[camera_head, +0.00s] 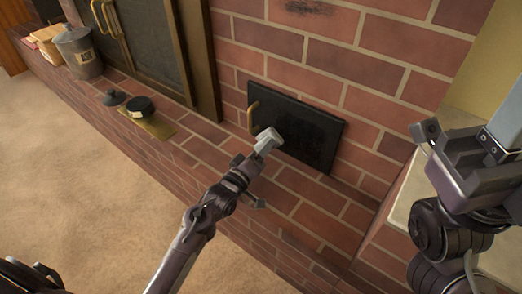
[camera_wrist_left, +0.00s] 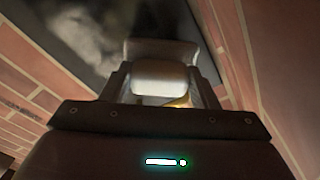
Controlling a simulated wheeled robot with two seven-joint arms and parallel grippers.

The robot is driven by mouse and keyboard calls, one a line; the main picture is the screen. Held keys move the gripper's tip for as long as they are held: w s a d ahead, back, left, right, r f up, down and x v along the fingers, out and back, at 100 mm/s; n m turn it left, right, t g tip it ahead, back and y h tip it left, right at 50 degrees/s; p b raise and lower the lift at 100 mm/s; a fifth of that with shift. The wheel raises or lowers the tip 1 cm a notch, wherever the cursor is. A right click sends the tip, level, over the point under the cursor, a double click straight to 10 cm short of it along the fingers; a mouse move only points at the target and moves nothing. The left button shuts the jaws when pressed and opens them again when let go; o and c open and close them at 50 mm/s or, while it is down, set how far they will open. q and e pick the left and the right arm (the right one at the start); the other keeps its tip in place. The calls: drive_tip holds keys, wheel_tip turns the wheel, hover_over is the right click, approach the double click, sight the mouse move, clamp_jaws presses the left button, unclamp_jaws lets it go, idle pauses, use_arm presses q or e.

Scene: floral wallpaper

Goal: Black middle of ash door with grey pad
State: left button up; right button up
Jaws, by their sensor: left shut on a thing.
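The ash door (camera_head: 305,126) is a dark panel set low in the brick wall, with a curved brass handle (camera_head: 252,117) at its left edge. In the left wrist view the door (camera_wrist_left: 40,62) carries a pale, cloudy grey patch (camera_wrist_left: 85,28) over part of its dark face. My left gripper (camera_head: 257,156) is shut on the grey pad (camera_head: 268,138), held in front of the door's lower left part. The pad (camera_wrist_left: 160,78) also shows between the fingers in the wrist view. I cannot tell whether it touches the door. My right gripper (camera_head: 428,132) is at the right, its opening unclear.
A brick ledge (camera_head: 200,135) runs below the door. On it stand a black tin (camera_head: 140,105) on a brass tray (camera_head: 160,128), a small dark lid (camera_head: 113,98) and a grey bucket (camera_head: 80,55). A brass-framed screen (camera_head: 155,40) stands left of the door. Carpet (camera_head: 80,160) lies clear.

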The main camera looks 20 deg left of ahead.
use_arm(q)
drive_tip(key=shift+x, duration=0.95)
idle(0.3)
drive_tip(key=shift+d, duration=0.2)
drive_tip(key=shift+s+d+r+p, duration=0.1)
drive_tip(key=shift+s+d+p, duration=0.15)
drive_tip(key=shift+d, duration=0.15)
drive_tip(key=shift+s+d+p, duration=0.1)
drive_tip(key=shift+d+p, duration=0.1)
drive_tip(key=shift+d, duration=0.2)
drive_tip(key=shift+s+d+p, duration=0.4)
drive_tip(key=shift+d+p, duration=0.05)
drive_tip(key=shift+d, duration=0.55)
drive_tip(key=shift+w+a+p, duration=0.15)
drive_tip(key=shift+w+a, duration=0.15)
drive_tip(key=shift+a, duration=0.35)
drive_tip(key=shift+w+a+p, duration=0.15)
drive_tip(key=shift+w+a, duration=0.1)
drive_tip(key=shift+a, duration=0.4)
drive_tip(key=shift+w+a+p, duration=0.15)
drive_tip(key=shift+w+a, duration=0.15)
drive_tip(key=shift+a, duration=0.35)
